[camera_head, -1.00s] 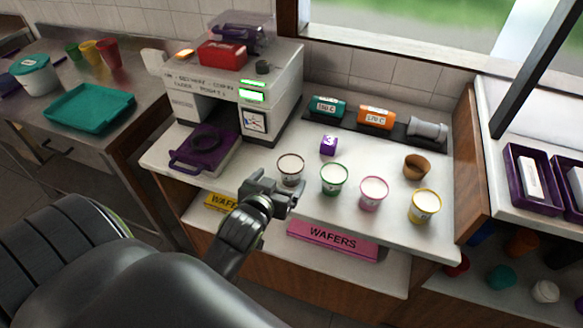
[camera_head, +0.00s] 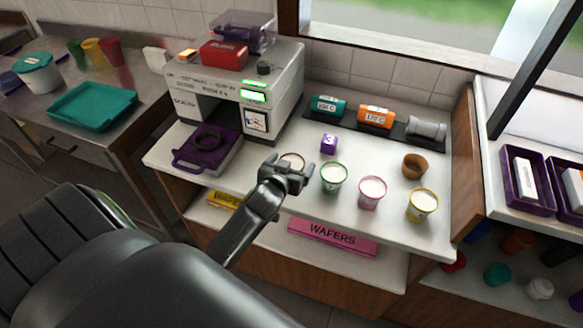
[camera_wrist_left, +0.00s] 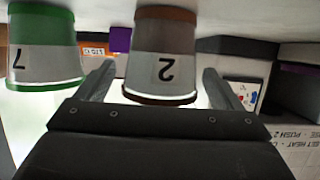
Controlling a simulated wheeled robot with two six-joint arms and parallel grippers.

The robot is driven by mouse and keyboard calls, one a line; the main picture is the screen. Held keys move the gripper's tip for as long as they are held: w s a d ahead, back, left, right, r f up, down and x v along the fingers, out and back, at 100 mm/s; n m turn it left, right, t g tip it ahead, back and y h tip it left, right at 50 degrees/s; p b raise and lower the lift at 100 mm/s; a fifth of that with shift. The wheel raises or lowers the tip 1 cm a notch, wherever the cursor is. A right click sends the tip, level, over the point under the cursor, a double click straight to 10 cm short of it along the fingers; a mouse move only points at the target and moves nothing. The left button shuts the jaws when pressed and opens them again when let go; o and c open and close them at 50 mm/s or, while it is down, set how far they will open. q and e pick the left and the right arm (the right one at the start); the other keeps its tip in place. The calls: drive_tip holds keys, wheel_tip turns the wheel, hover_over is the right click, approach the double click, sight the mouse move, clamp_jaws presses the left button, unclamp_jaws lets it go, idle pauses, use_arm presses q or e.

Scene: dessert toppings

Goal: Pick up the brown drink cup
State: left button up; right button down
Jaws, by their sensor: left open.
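The brown drink cup (camera_head: 293,157), white with a brown rim, stands on the white counter. In the head view my left gripper (camera_head: 288,170) hides most of it. In the left wrist view, which is upside down, the brown cup (camera_wrist_left: 165,62) shows the number 2 and appears between the two open fingers of my left gripper (camera_wrist_left: 158,70). No grip on the cup shows. My right gripper is not in view.
A green-rimmed cup (camera_head: 334,178) stands close to the right of the brown one. Pink (camera_head: 372,192) and yellow (camera_head: 423,205) cups follow. A plain brown pot (camera_head: 414,166) and a purple cube (camera_head: 329,144) stand behind. A machine (camera_head: 240,100) is at left.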

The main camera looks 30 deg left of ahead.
use_arm(q)
drive_tip(key=c, duration=1.1)
